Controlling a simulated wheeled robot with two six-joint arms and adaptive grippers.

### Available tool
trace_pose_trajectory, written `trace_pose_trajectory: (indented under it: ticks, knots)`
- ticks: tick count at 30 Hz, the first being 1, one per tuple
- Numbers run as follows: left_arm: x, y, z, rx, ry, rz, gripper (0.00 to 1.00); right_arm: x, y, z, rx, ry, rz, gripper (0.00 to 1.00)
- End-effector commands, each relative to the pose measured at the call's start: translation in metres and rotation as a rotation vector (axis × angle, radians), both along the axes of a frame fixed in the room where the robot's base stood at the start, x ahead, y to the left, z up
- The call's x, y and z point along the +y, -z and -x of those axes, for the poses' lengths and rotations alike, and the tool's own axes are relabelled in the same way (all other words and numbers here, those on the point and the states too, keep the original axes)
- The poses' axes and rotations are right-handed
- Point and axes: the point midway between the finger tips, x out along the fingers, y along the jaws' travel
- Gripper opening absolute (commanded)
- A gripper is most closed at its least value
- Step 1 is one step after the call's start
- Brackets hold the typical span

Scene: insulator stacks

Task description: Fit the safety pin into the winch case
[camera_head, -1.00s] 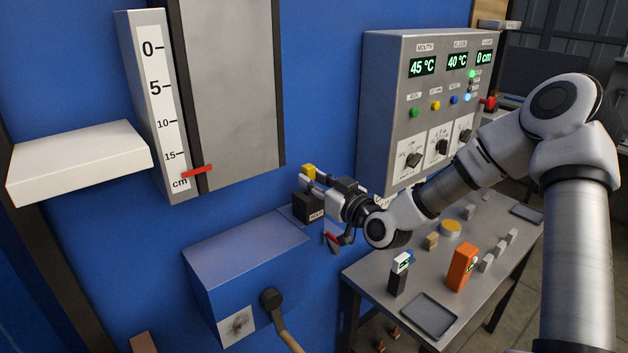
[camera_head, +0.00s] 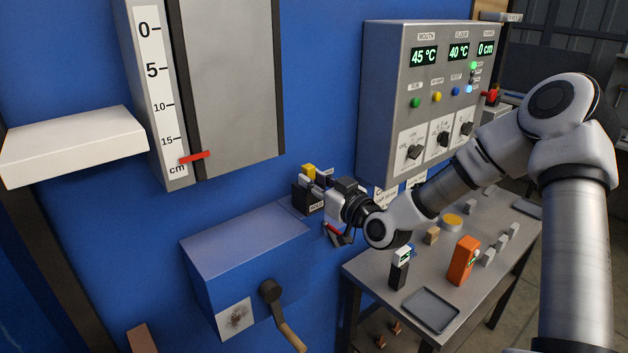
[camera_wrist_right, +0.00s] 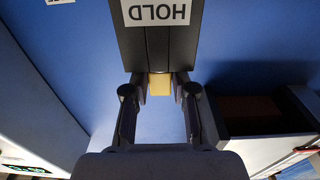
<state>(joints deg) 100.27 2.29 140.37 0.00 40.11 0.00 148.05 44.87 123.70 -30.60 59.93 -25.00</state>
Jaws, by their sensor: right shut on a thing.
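The blue winch case (camera_head: 245,255) juts from the blue wall with a dark crank and wooden handle at its front. Beside it on the wall is a black box marked HOLD (camera_head: 305,200), with a yellow block (camera_head: 309,170) at its top. My right gripper (camera_head: 318,185) is at this box. In the wrist view its fingers (camera_wrist_right: 160,95) sit on either side of the yellow block (camera_wrist_right: 160,85), against the black box (camera_wrist_right: 157,45). A small red piece (camera_head: 333,229) shows below my gripper; I cannot tell whether it is the safety pin. My left gripper is out of view.
A grey control panel (camera_head: 385,110) with lit displays stands behind my right arm. A metal table (camera_head: 400,320) at lower right holds an orange device (camera_head: 464,262), an empty tray and several small blocks. A white shelf (camera_head: 70,150) juts out at left.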

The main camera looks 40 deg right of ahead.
Motion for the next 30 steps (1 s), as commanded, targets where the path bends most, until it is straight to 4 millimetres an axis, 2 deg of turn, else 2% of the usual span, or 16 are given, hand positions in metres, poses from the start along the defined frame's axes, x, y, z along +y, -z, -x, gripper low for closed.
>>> trace_pose_trajectory:
  ticks: [8, 9, 11, 30]
  knots:
    - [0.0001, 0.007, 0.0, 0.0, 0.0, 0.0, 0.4, 0.0, 0.0079, 0.0, 0.0, 0.0, 0.0, 0.0]
    - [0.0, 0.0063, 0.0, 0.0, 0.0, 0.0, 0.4, 0.0, 0.0072, 0.0, 0.0, 0.0, 0.0, 0.33]
    - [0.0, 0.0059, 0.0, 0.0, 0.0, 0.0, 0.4, 0.0001, 0.0071, 0.0, 0.001, 0.0, 0.0, 0.54]
    - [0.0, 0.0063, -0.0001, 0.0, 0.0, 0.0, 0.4, 0.0001, 0.0098, 0.0051, 0.007, -0.002, -0.001, 0.55]
